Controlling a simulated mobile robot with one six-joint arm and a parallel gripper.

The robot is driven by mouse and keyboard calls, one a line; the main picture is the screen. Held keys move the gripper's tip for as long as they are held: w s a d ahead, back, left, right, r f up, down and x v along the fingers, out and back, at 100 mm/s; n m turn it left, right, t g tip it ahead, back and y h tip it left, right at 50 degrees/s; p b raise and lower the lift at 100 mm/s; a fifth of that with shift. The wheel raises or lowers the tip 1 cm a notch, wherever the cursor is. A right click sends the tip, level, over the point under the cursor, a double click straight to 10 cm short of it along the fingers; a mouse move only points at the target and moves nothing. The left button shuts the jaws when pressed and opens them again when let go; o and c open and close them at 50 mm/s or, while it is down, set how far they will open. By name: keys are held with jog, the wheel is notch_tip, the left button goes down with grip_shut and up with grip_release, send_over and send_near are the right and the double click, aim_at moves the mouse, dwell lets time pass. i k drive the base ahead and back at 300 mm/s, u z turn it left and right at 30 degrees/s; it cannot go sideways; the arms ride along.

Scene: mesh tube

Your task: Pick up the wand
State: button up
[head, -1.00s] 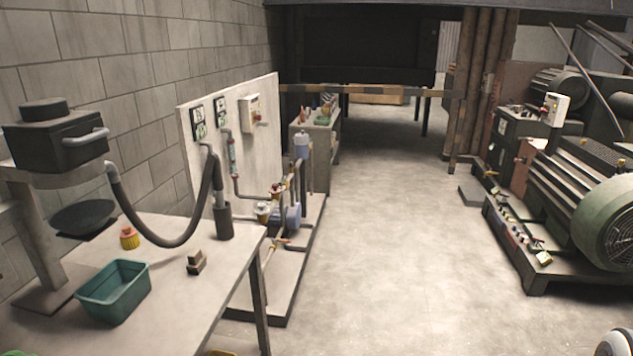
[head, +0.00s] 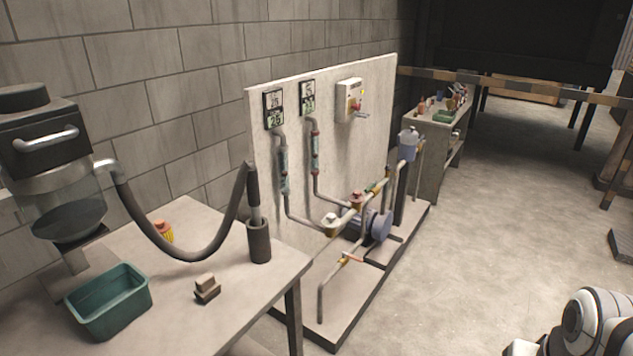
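The wand (head: 252,185) is a dark, slim handle standing upright in a dark cylindrical holder (head: 259,243) near the right edge of the table. Its lower end is hidden inside the holder. A dark flexible hose (head: 180,252) joins the wand's top and sags to the left, up to a machine (head: 45,150) with a clear bowl. A white, rounded part of my arm shows at the bottom right, well apart from the wand. My gripper itself is not in view.
The table (head: 225,308) also holds a teal bin (head: 110,303), a small brown block (head: 207,288) and a yellow-and-red item (head: 162,231). A panel with pipes and a pump (head: 376,226) stands behind the table's right end.

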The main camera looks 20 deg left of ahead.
aim_at(252, 186)
jog(key=u, duration=0.7)
jog(key=i, duration=1.15)
jog(key=u, duration=1.05)
jog(key=i, duration=0.4)
jog(key=u, duration=0.2)
jog(key=k, duration=0.8)
jog(key=u, duration=0.15)
jog(key=i, duration=0.8)
jog(key=z, duration=0.05)
